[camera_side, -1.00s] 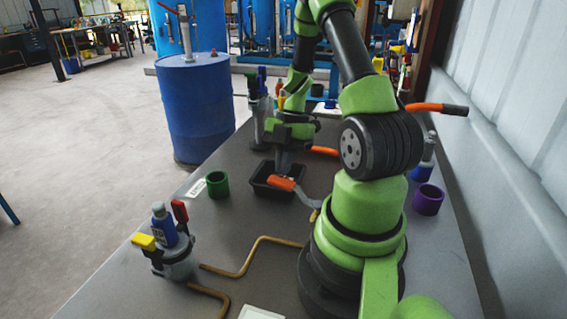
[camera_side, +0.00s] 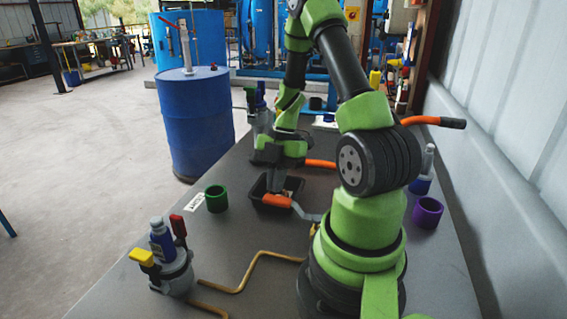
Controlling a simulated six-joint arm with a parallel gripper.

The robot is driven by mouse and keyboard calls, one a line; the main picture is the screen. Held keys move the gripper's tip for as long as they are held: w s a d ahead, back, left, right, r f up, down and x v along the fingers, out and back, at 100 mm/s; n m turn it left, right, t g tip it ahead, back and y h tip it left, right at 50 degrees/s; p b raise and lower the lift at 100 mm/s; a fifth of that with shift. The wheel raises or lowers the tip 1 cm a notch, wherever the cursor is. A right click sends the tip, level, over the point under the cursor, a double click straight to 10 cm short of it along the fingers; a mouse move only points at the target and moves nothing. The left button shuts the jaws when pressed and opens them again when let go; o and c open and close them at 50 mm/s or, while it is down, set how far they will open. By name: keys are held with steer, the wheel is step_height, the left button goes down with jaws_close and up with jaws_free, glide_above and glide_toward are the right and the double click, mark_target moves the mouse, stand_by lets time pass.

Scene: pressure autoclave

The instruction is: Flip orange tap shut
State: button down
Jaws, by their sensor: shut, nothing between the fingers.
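The orange tap handle (camera_side: 277,200) sits on a grey lever. The lever runs right to a small brass fitting (camera_side: 313,229) beside my base. My gripper (camera_side: 281,187) points down just behind and above the orange handle, in front of the black tray. Its fingers are shut and empty. They are small and partly lost against the dark tray, so I cannot tell whether they touch the handle. Another orange bar (camera_side: 321,163) shows behind my arm, and an orange handle with a black end (camera_side: 435,121) sticks out to the right.
A black tray (camera_side: 258,202) lies under my gripper. A green cup (camera_side: 216,198) stands left of it, a purple cup (camera_side: 428,212) at right. A small pot with red and yellow levers (camera_side: 178,272) stands front left. A bent brass pipe (camera_side: 245,279) crosses the front table.

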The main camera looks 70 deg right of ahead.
steer(key=d+r, duration=0.8)
steer(key=r, duration=0.1)
steer(key=w+a+r+m+t+h, duration=0.2)
steer(key=w+a+r+t, duration=0.2)
steer(key=w+r+t, duration=0.5)
steer(key=w+a+r+m+t+h, duration=0.2)
steer(key=w+r+m+h, duration=0.1)
steer(key=r, duration=0.2)
steer(key=w+a+r+m+t+h, duration=0.1)
steer(key=w+a+r+m+h, duration=0.25)
steer(key=r, duration=0.25)
steer(key=s+a+f+m+g+y, duration=0.2)
steer(key=s+a+m, duration=0.3)
steer(key=s+a, duration=0.3)
steer(key=s+a+f+m+g+y, duration=0.3)
steer(key=s+a+m, duration=0.3)
steer(key=s, duration=0.5)
steer(key=a+f+y, duration=0.1)
steer(key=a, duration=0.1)
steer(key=shift+a+f+g, duration=0.3)
